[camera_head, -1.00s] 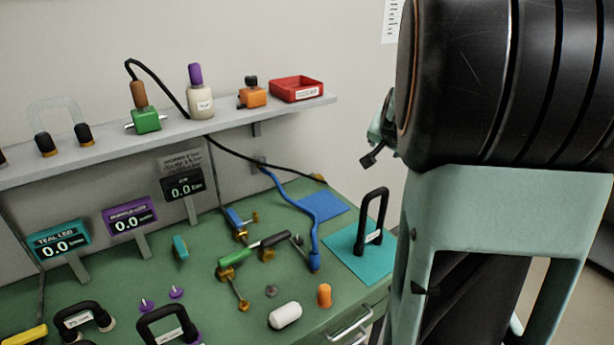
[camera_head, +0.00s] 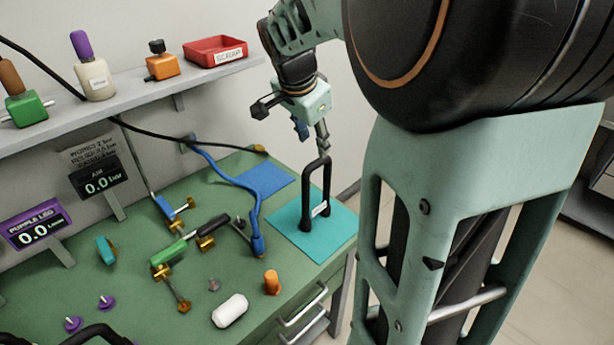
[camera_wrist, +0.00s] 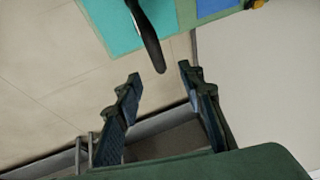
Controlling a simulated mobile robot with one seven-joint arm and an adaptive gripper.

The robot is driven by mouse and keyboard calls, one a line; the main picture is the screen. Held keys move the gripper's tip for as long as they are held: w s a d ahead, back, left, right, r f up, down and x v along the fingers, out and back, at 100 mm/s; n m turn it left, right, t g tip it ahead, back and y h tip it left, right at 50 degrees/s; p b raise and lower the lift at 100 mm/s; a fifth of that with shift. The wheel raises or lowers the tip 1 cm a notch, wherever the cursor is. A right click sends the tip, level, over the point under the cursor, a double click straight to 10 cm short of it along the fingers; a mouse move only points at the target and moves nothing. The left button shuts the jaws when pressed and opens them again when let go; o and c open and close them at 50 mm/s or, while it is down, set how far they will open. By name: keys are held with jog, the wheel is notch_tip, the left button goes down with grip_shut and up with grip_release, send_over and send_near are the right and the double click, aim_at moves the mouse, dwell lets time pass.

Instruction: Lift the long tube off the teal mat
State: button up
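The long tube is a black upside-down U with a white label (camera_head: 306,200). It stands upright on the teal mat (camera_head: 286,231) at the bench's right end. My gripper (camera_head: 312,139) is above the tube's top bend, pointing down, with its fingers apart. In the wrist view the gripper (camera_wrist: 158,73) is open and empty. There the dark tube (camera_wrist: 149,38) reaches toward the gap between the fingertips, just beyond them. The teal mat also shows in the wrist view (camera_wrist: 110,25). I see no contact between fingers and tube.
A blue mat (camera_head: 268,180) with a blue hose (camera_head: 222,172) lies behind the teal mat. Valve fittings (camera_head: 205,235), an orange plug (camera_head: 272,282) and a white capsule (camera_head: 230,311) are to the left. A shelf (camera_head: 160,88) with a red bin (camera_head: 215,50) runs along the wall.

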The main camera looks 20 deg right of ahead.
aim_at(317, 161)
jog(key=x, duration=0.4)
jog(key=shift+f, duration=0.4)
jog(key=shift+x, duration=2.7)
jog(key=shift+s+a+f, duration=0.1)
jog(key=shift+s+a, duration=0.05)
jog(key=shift+s, duration=0.05)
jog(key=shift+c, duration=0.4)
grip_shut()
